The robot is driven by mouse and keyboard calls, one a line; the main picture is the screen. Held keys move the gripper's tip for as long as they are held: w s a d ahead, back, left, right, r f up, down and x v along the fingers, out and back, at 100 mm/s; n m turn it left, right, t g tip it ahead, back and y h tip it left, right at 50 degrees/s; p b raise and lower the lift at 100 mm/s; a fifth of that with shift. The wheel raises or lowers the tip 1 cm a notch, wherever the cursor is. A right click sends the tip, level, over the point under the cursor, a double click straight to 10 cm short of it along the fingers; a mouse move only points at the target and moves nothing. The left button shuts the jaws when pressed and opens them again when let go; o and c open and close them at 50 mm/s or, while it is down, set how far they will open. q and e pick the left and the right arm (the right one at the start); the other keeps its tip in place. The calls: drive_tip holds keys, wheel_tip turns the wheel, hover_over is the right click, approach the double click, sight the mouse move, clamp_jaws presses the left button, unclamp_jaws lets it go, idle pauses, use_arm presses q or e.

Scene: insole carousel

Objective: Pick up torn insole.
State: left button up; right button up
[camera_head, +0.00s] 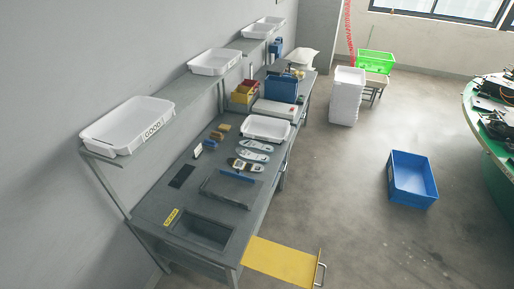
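Several pale insoles lie side by side on the grey workbench (151,203), left of centre. The far insole (257,146) and the middle insole (252,155) look whitish with grey marks. The near insole (246,165) has darker, yellowish patches. They are too small here to tell which one is torn. Neither of my grippers is in view.
A white tray (265,128) stands behind the insoles, and a dark frame (228,190) lies in front. The bench has a sunken opening (203,231) and a yellow flap (280,262). A shelf holds a white "GOOD" bin (128,126). A blue crate (411,180) sits on open floor.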

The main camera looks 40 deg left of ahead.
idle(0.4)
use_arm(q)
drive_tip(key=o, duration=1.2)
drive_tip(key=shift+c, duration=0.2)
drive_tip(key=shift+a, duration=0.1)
